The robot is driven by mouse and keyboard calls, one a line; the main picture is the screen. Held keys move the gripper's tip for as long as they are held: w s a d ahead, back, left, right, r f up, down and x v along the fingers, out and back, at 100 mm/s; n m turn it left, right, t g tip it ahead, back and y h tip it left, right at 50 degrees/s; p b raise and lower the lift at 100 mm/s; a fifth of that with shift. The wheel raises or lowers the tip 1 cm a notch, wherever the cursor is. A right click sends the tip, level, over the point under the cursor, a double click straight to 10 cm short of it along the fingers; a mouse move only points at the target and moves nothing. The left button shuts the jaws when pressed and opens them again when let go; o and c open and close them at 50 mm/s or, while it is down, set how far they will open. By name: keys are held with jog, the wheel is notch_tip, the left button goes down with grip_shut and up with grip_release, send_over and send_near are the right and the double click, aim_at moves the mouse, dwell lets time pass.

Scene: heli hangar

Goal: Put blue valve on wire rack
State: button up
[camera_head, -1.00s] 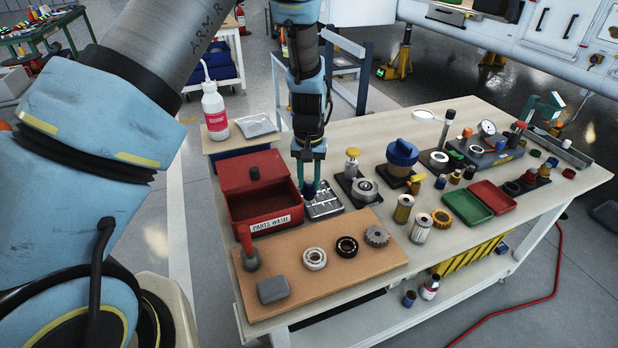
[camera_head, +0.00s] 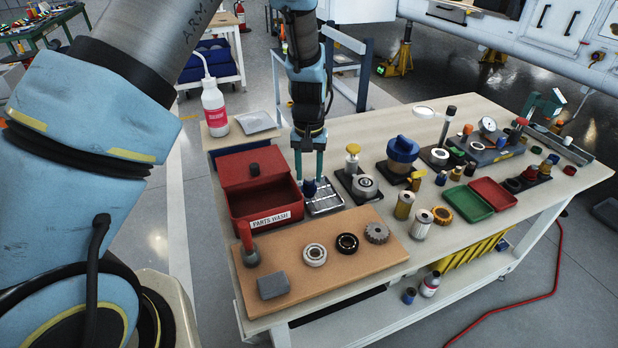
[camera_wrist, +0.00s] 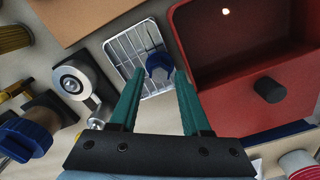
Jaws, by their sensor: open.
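The blue valve (camera_wrist: 158,67) is a small blue piece with a thin dark stem, seen in the wrist view over the bars of the wire rack (camera_wrist: 125,46). It appears to rest on the rack, near the rack's side by the red bin. In the head view the blue valve (camera_head: 309,187) is at the left edge of the wire rack (camera_head: 326,203). My gripper (camera_wrist: 157,76) is open, its green fingers apart on either side of the valve, with gaps visible. My gripper (camera_head: 310,178) points down just above the valve in the head view.
The red parts wash bin (camera_head: 239,208) stands close left of the rack. A metal bearing fixture (camera_head: 365,187) stands close on its right. A brown board (camera_head: 300,277) with rings and a gear lies in front. A wash bottle (camera_head: 214,108) stands behind.

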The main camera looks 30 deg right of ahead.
aim_at(309, 179)
notch_tip(309, 179, up, 10)
jog(key=b, duration=0.2)
jog(key=w+a+r+n, duration=0.2)
jog(key=a, duration=0.8)
jog(key=w+a+r+n, duration=0.1)
jog(key=w+a, duration=0.1)
jog(key=a, duration=0.8)
jog(key=s+a+n, duration=0.1)
jog(key=s+a, duration=0.2)
jog(key=a, duration=0.5)
jog(key=s+a+n+t, duration=0.1)
jog(key=s+a+n, duration=0.1)
jog(key=a, duration=0.6)
jog(key=shift+s+a+r+t, duration=0.3)
jog(key=shift+s+a, duration=0.1)
jog(key=shift+s, duration=0.35)
jog(key=shift+c, duration=0.4)
